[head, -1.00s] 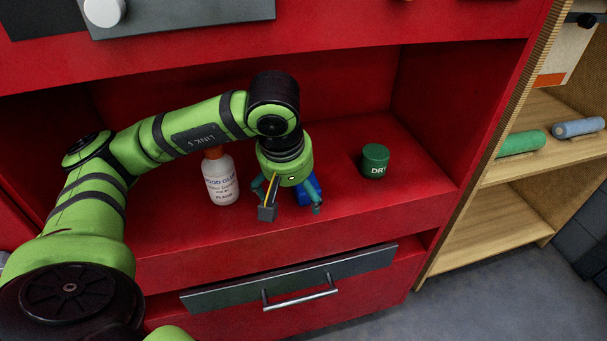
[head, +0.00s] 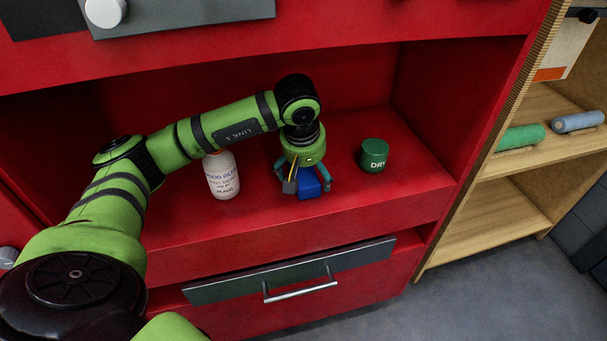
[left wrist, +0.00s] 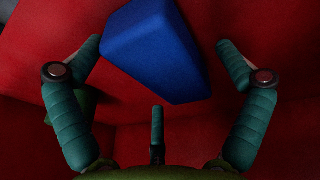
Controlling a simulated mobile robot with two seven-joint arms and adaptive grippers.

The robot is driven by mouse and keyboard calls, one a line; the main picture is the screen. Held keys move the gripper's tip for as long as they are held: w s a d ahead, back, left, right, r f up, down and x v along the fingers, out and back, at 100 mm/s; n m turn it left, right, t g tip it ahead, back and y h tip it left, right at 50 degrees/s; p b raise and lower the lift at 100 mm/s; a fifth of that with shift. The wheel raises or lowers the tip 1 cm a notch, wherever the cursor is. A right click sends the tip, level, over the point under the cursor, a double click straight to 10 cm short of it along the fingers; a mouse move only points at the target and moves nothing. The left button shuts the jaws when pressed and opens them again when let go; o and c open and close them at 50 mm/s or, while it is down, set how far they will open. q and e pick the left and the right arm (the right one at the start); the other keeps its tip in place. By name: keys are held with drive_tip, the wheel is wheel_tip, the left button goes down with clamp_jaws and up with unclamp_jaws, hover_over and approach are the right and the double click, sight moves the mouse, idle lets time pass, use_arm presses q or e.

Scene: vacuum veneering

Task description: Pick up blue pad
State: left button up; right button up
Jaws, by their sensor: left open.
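The blue pad (head: 309,184) is a blue block on the red shelf, partly hidden behind my left gripper in the head view. My left gripper (head: 306,186) points down over it and is open. In the left wrist view the blue pad (left wrist: 153,48) lies between the spread teal fingers of the left gripper (left wrist: 160,65), with a visible gap to the right finger. I cannot tell whether the left finger touches it. My right gripper is not in view.
A white glue bottle (head: 222,176) stands to the left of the gripper, and a green "DRY" jar (head: 374,155) to the right. The red shelf (head: 420,185) is walled at its sides and back. A wooden rack (head: 500,205) with green and blue rolls stands at the right.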

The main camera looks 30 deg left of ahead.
use_arm(q)
drive_tip(key=c, duration=1.2)
